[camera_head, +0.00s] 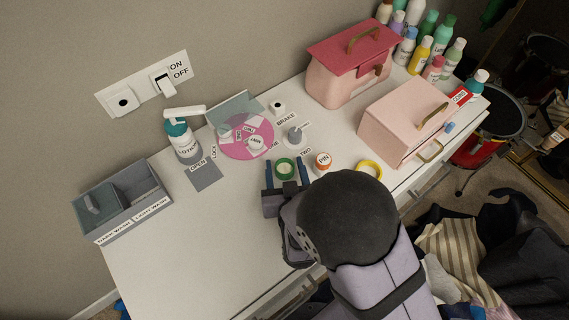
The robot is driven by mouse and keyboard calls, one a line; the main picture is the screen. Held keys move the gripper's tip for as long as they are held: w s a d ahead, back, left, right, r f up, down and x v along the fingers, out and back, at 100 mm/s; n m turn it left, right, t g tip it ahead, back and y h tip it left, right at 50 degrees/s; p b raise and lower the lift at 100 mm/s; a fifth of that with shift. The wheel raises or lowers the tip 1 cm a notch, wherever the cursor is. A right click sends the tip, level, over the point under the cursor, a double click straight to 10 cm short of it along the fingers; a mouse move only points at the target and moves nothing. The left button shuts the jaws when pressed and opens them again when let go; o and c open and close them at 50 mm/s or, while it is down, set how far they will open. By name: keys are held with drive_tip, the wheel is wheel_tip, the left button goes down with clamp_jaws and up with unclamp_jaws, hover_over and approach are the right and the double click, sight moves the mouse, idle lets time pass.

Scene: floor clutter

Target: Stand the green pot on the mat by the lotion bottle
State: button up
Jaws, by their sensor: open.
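The green pot (285,168) is small and round, seen from above as a green ring with a paler middle, on the white tabletop. My gripper (286,160) reaches over the table from the front, its two blue fingers apart, one on each side of the green pot. I cannot tell whether either finger touches it. The lotion bottle (183,143), white with a teal collar and pump, stands upright at the back left. A small grey square mat (204,178) lies just in front of it, with an OPEN label at its edge. No pot stands on this mat.
A pink round mat (240,149) with labelled pieces lies behind. A grey divided tray (122,201) is at left; pink boxes (404,121) are at right. The front-left tabletop is clear.

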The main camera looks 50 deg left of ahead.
drive_tip(key=v, duration=0.5)
drive_tip(key=shift+s+d+r+b, duration=0.1)
drive_tip(key=shift+s+d+b, duration=0.05)
drive_tip(key=shift+b, duration=0.25)
drive_tip(key=shift+o, duration=0.5)
drive_tip(key=shift+s+d+r, duration=0.2)
drive_tip(key=shift+d, duration=0.2)
